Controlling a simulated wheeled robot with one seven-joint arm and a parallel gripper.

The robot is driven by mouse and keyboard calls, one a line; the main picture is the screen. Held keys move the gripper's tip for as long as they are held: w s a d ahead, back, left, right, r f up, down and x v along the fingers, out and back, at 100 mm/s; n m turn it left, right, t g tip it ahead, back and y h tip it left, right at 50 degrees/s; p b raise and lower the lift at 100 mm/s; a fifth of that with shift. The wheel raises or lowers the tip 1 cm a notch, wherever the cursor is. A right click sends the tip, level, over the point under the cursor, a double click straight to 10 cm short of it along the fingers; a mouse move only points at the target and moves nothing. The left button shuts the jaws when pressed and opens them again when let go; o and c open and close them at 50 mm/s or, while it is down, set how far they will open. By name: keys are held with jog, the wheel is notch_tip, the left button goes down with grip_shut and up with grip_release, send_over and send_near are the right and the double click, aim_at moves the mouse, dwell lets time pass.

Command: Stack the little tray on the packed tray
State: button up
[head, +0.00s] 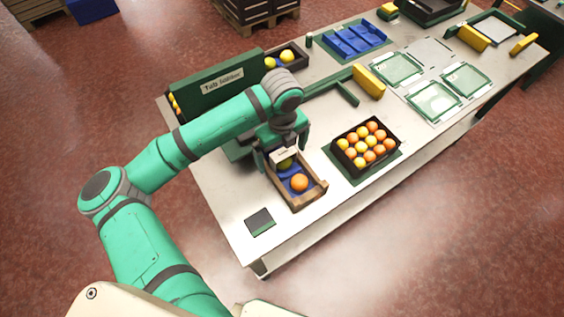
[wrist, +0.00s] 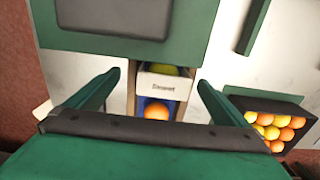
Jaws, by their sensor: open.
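The packed tray (head: 340,165) is black and full of oranges and yellow fruit. It sits on a green mat at the front right of the bench, and also shows at the right of the wrist view (wrist: 290,103). A small wooden tray (head: 308,202) with a blue inside holds an orange and a yellow-green fruit. A white labelled piece crosses it, also seen in the wrist view (wrist: 160,82). Whether this is the little tray, I cannot tell. My gripper (head: 283,157) is over its far end, open, fingers apart to either side in the wrist view (wrist: 160,78). Contact is unclear.
A green sorter housing (head: 215,85) stands behind my arm, with a small black tray (head: 293,60) holding yellow fruit beyond it. A dark square pad (head: 260,221) lies near the front edge. Pale bench shows between the trays.

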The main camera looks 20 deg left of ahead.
jog(key=shift+w+d+f, duration=0.1)
jog(key=shift+f, duration=1.25)
jog(key=shift+c, duration=0.6)
jog(key=c, duration=0.8)
jog(key=shift+c, duration=0.3)
jog(key=shift+r, duration=0.15)
